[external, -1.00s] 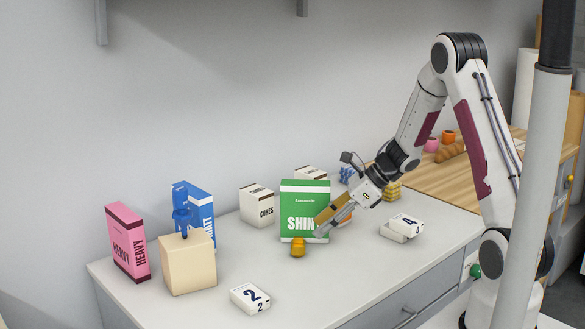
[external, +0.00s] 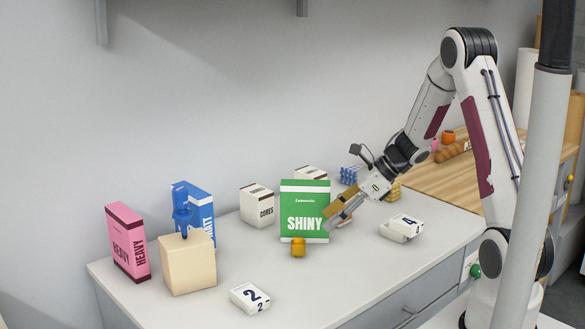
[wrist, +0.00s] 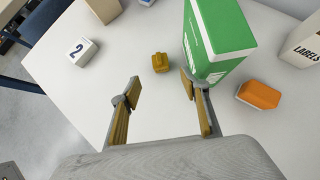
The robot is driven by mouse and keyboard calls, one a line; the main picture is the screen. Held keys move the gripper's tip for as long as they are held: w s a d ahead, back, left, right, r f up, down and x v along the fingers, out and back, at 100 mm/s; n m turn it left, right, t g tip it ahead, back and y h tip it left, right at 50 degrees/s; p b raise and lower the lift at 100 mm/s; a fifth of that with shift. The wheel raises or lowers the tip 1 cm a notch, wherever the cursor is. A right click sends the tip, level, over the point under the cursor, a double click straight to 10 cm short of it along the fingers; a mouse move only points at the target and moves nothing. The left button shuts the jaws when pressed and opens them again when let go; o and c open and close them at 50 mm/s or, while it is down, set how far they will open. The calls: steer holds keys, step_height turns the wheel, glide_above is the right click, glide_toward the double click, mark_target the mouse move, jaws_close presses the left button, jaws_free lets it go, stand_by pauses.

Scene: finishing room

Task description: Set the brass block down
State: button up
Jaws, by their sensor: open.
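The small brass block (external: 299,247) stands on the white table in front of the green SHINY box (external: 305,211). It also shows in the wrist view (wrist: 160,62), standing free beyond the fingertips, with the green box (wrist: 218,40) to its right. My gripper (external: 333,217) is open and empty, to the right of the block and in front of the green box's right edge. In the wrist view its two tan-padded fingers (wrist: 160,92) are spread wide, with bare table between them.
An orange block (wrist: 258,94) lies right of the green box. White number blocks stand at front left (external: 250,298) and right (external: 402,228). A tan block (external: 188,263), a pink box (external: 128,242) and a blue box (external: 194,213) stand left. The table's front middle is clear.

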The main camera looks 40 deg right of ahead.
mark_target(303, 240)
steer(key=shift+a+x, duration=0.25)
steer(key=shift+x, duration=2)
steer(key=shift+r, duration=0.1)
steer(key=shift+a, duration=0.1)
steer(key=shift+x, duration=1.15)
steer(key=shift+d+f+x, duration=0.15)
steer(key=shift+d+x, duration=0.05)
steer(key=shift+x, duration=1.1)
steer(key=shift+d+f+x, duration=0.1)
steer(key=shift+d+x, duration=0.05)
steer(key=shift+x, duration=1.15)
